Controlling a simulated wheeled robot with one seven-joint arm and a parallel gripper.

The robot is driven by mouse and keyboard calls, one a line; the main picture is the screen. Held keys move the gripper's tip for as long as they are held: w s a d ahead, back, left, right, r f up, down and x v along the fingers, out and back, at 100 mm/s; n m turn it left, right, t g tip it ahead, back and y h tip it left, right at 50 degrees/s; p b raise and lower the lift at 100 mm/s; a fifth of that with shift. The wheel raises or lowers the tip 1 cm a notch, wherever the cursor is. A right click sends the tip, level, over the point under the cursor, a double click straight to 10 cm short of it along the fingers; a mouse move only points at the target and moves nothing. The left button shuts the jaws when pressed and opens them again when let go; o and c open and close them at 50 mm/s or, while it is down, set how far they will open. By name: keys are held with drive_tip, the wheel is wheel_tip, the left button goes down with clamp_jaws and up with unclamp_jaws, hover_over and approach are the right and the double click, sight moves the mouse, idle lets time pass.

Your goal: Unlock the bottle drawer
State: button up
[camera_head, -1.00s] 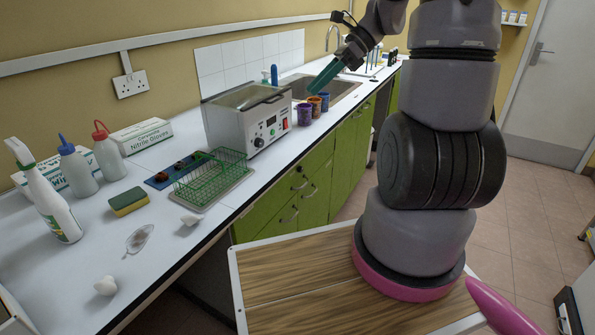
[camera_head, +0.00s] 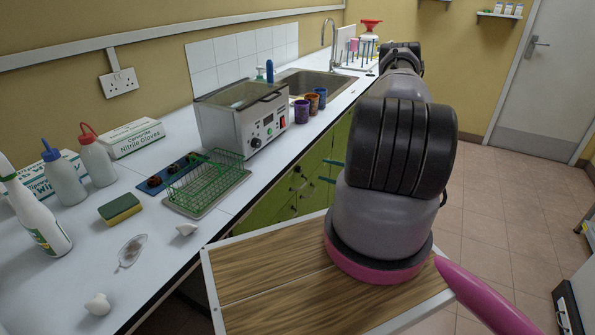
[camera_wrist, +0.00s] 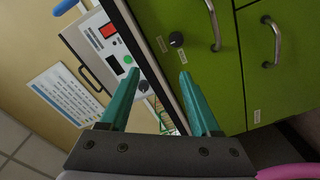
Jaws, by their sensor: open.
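The green cabinet front (camera_head: 262,216) under the counter has drawers with metal handles. In the wrist view a green drawer front (camera_wrist: 190,62) has a round black lock knob (camera_wrist: 176,40) and a curved metal handle (camera_wrist: 213,22). A second green front with a handle (camera_wrist: 273,40) lies to its right. The small labels are unreadable, so I cannot tell which one is the bottle drawer. My gripper (camera_wrist: 157,72) is open and empty, its teal fingers apart from the knob. In the head view its fingertips (camera_head: 321,170) show before the cabinet; my arm hides much behind.
The counter (camera_head: 160,245) runs along the left, its edge close to my gripper. On it stand a metal water bath (camera_head: 240,118), a green wire rack (camera_head: 205,178), several cups (camera_head: 302,111) and bottles. Open floor (camera_head: 490,215) lies at the right.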

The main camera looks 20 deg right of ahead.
sight(301, 170)
wheel_tip(301, 170, down, 4)
drive_tip(key=m+t+h, duration=0.1)
drive_tip(key=m+h, duration=0.1)
drive_tip(key=m, duration=0.1)
drive_tip(key=shift+y, duration=0.4)
drive_tip(key=x, duration=0.9)
drive_tip(key=shift+w+a, duration=0.15)
drive_tip(key=shift+w, duration=0.15)
clamp_jaws()
